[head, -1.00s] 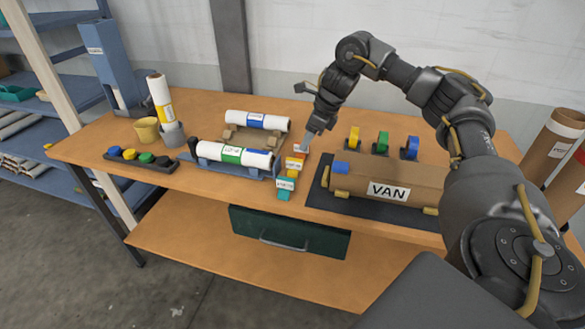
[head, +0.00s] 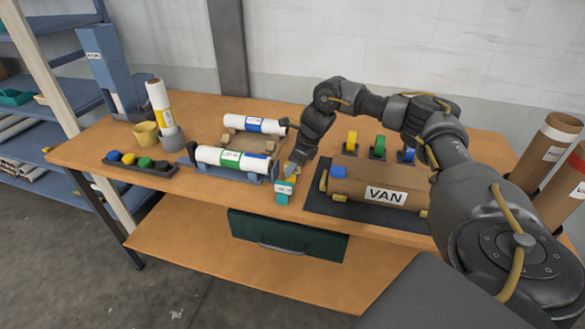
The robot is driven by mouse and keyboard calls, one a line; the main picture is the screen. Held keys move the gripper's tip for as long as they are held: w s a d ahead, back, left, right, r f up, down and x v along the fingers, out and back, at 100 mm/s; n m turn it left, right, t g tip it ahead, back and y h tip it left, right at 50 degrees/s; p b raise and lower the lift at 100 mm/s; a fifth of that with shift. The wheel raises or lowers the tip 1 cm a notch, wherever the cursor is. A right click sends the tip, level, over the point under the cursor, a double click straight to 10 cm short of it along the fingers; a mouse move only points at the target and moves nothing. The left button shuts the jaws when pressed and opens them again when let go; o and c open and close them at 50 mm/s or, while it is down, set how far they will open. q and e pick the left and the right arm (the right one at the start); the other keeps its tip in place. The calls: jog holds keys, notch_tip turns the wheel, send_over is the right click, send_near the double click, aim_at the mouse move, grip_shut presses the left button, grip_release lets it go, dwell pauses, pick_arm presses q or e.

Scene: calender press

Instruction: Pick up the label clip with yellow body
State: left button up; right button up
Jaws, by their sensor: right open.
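The label clip with yellow body (head: 290,178) lies on the table between the roll cradles and the dark mat, mostly hidden by my right gripper. My right gripper (head: 291,171) is open, pointing down, with its fingertips at the yellow clip. I cannot tell whether the fingers touch it or stand around it. A teal label clip (head: 283,197) with a white label lies just in front. The orange clip behind is hidden by the gripper and wrist. My left gripper is out of view.
White rolls (head: 232,160) rest in cradles left of the gripper. A brown roll marked VAN (head: 350,185) lies on a dark mat to the right. Several coloured tape rolls (head: 351,141) stand behind it. A button tray (head: 140,164) and yellow cup (head: 146,133) are at left.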

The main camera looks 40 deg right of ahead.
grip_shut()
jog(key=shift+r, duration=0.1)
dwell(0.3)
jog(key=shift+r, duration=0.15)
notch_tip(320, 180, up, 2)
jog(key=shift+w+r+b, duration=0.1)
jog(key=shift+b, duration=0.7)
jog(key=s+a+r, duration=0.8)
jog(key=s+r, duration=0.2)
jog(key=s, duration=0.1)
jog(key=shift+s+r, duration=0.15)
jog(key=shift+s, duration=0.2)
